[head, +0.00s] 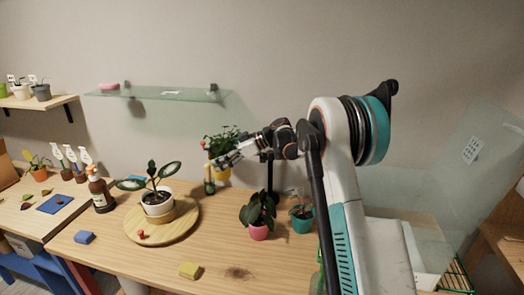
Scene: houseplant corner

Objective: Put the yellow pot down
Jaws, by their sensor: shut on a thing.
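The yellow pot (222,174) holds a leafy green plant and is near the back of the wooden table (285,262). My gripper (228,160) reaches in from the right and is shut on the pot near its rim. The gripper and the leaves hide part of the pot. The pot looks upright. I cannot tell from this view whether its base touches the table or hangs a little above it.
A small bottle (209,186) stands just left of the pot. A white pot (158,204) stands on a round wooden board (187,226). A pink pot (259,231) and a teal pot (302,222) stand to the right. A glass shelf (165,94) hangs above.

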